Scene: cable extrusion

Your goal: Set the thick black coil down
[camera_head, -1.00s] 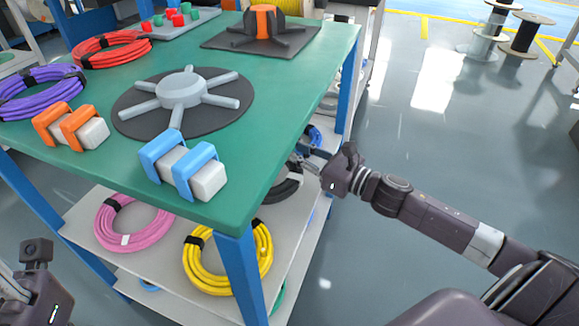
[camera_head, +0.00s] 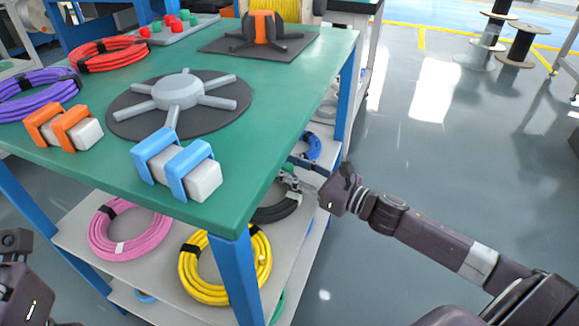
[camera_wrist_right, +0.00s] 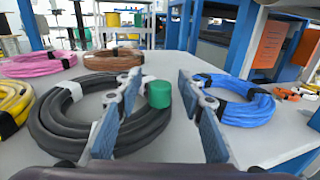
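The thick black coil (camera_wrist_right: 75,125) lies flat on the shelf in the right wrist view. In the head view it shows partly under the green tabletop (camera_head: 275,210). My right gripper (camera_wrist_right: 160,80) is open; its left finger overlaps the coil's right side, and its right finger is beyond the coil's outer edge. Nothing is clamped between the fingers. In the head view the right gripper (camera_head: 292,180) is at the shelf's right side, just above the coil. My left gripper (camera_head: 14,243) is partly in view at the left edge, and its fingers cannot be made out.
The green tabletop (camera_head: 275,120) overhangs the shelf, with a blue leg (camera_head: 240,280) near the coil.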

